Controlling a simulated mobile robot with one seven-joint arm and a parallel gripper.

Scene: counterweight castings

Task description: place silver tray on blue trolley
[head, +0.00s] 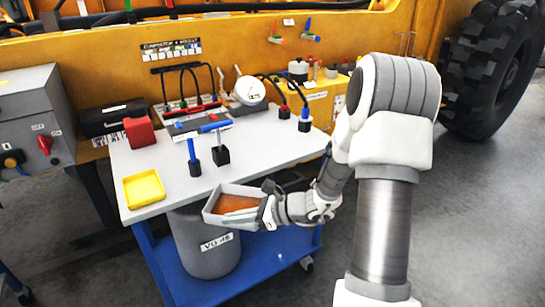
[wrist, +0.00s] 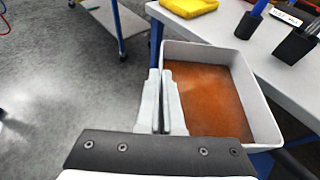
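The silver tray (head: 222,221) is a pale grey, open rectangular tray with a brown-orange inside floor. It also shows in the wrist view (wrist: 262,105). My gripper (head: 266,212) is at the tray's right side in the head view. In the wrist view its two fingers (wrist: 163,80) are close together at the tray's left wall and appear to pinch it. The tray is held off the floor at the front edge of the blue trolley. The trolley has a light grey top (head: 262,150) and a blue frame with a blue lower shelf (head: 235,275).
On the trolley top are a yellow tray (head: 144,188), a red block (head: 139,132), blue-handled tools in black holders (head: 222,155) and a cable rack. A grey bin (head: 204,258) stands on the lower shelf. The top's front-middle and right are fairly clear.

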